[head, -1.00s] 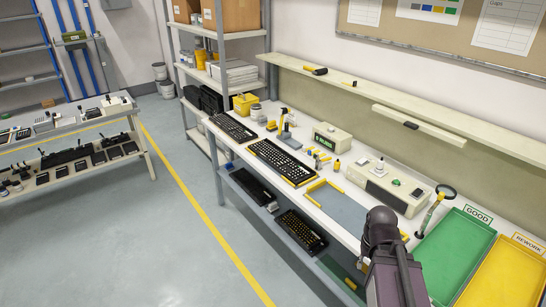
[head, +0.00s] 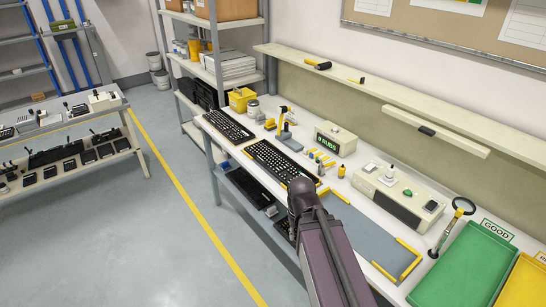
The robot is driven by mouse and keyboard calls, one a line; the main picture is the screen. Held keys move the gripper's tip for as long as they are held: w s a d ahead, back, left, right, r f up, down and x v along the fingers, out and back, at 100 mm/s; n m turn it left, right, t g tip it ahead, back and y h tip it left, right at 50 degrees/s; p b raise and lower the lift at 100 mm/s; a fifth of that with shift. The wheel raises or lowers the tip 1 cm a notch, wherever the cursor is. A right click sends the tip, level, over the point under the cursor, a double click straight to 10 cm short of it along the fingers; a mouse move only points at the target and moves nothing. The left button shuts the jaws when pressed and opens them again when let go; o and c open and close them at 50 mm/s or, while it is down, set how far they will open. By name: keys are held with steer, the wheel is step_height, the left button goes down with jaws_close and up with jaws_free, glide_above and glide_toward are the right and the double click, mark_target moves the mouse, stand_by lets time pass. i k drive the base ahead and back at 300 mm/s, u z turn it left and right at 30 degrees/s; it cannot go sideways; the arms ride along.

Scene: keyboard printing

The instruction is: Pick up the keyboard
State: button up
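Two dark keyboards lie on the white workbench (head: 330,185). One keyboard (head: 228,125) is at the far left end. The other keyboard (head: 279,161) is nearer the middle, beside a grey mat (head: 372,235) with yellow corner guides. Another dark keyboard (head: 250,188) lies on the shelf below. One more dark item on that shelf is mostly hidden behind my arm. My dark purple arm rises from the bottom of the head view and ends in a dark joint by the near end of the middle keyboard. My gripper is not visible.
A green GOOD tray (head: 462,265) and a yellow tray (head: 524,284) are at the right. Beige devices (head: 400,195) and a display box (head: 335,138) stand along the back. Small tools lie between them and the keyboards. The floor left of the bench is clear.

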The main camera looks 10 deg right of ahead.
mark_target(281, 166)
steer(key=i, duration=0.95)
steer(key=z, duration=0.25)
